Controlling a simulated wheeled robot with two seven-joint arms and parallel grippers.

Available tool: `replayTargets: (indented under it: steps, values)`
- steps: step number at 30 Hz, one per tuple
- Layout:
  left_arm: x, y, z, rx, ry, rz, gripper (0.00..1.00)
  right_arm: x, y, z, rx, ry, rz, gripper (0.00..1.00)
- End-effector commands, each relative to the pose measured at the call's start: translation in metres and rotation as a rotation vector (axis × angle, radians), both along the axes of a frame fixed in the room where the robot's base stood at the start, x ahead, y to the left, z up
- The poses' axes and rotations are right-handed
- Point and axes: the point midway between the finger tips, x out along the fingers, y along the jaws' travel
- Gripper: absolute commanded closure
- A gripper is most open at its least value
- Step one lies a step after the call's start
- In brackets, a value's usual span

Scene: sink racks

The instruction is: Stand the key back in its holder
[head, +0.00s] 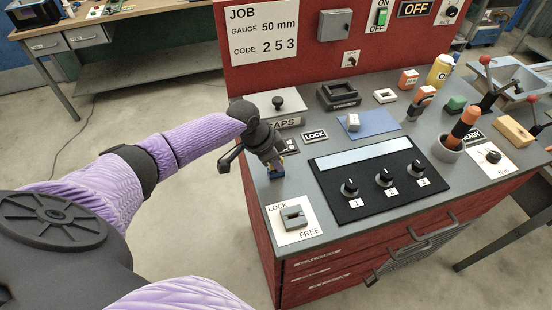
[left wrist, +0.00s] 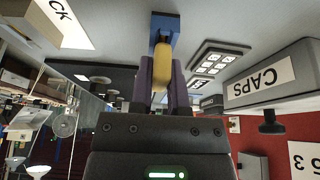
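My left gripper (head: 272,160) is at the left edge of the grey bench top, pointing down. In the left wrist view its two dark purple fingers (left wrist: 163,88) stand close on both sides of a yellow piece (left wrist: 162,66), which looks like the key's handle. A blue part (left wrist: 164,27) shows beyond the yellow piece, at the bench top; it also shows below the fingers in the head view (head: 277,172). I cannot tell whether the blue part belongs to the key or to a holder. My right gripper is out of view.
A black panel with knobs (head: 383,180) is to the right. A cup (head: 447,149) holds an orange-and-black handle. The red back panel (head: 280,75) rises behind.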

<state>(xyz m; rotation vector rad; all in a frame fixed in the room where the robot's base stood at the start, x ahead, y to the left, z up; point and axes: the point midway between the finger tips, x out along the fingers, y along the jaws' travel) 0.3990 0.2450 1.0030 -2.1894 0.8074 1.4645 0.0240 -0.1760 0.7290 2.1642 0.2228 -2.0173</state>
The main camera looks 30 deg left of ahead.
Motion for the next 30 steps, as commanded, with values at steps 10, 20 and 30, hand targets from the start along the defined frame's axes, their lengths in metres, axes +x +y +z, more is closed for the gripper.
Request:
replayTargets:
  steps: [10,20,30]
  values:
    - [0.0,0.0,0.001,0.0,0.0,0.0,0.39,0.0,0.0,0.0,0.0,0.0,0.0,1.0]
    - [-0.015,0.014,0.052,0.004,-0.002,-0.001,0.39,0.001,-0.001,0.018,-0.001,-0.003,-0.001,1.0]
    - [-0.029,0.025,0.093,0.002,0.0,-0.001,0.39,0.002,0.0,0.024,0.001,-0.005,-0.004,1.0]
